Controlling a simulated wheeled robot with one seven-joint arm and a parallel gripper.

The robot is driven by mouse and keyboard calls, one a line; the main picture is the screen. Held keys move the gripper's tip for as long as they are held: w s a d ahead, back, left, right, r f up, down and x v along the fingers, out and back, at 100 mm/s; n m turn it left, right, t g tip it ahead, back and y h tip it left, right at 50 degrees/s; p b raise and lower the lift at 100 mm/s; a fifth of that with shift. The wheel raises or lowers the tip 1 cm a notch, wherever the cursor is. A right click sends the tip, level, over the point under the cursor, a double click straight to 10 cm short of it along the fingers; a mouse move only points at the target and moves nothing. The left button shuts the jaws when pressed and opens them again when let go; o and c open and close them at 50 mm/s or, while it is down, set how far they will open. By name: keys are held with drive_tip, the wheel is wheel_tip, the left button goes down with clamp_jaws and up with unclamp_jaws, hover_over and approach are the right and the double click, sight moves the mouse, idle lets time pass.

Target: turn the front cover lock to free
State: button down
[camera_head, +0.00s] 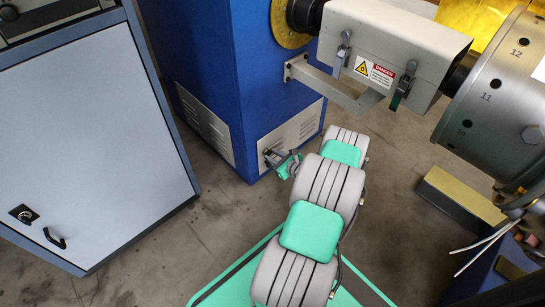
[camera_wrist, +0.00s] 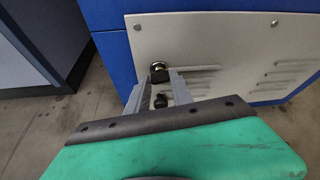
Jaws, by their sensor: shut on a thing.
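The front cover (camera_wrist: 225,55) is a pale metal panel with louvre slots on the blue machine; it also shows in the head view (camera_head: 299,132). In the head view my gripper (camera_head: 272,156) is at the panel, and the lock is hidden there.
A grey cabinet (camera_head: 95,130) with a black handle stands at the left. A guarded shaft housing (camera_head: 390,40) with a danger label and a large numbered rotor (camera_head: 495,95) are above right. Bare floor lies between cabinet and machine.

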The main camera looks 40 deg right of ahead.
drive_tip(key=shift+d+m+y, duration=0.15)
drive_tip(key=shift+m+y, duration=0.45)
drive_tip(key=shift+m, duration=0.1)
drive_tip(key=c, duration=1.1)
unclamp_jaws()
drive_tip(key=p+v, duration=0.3)
drive_tip(key=v, duration=0.5)
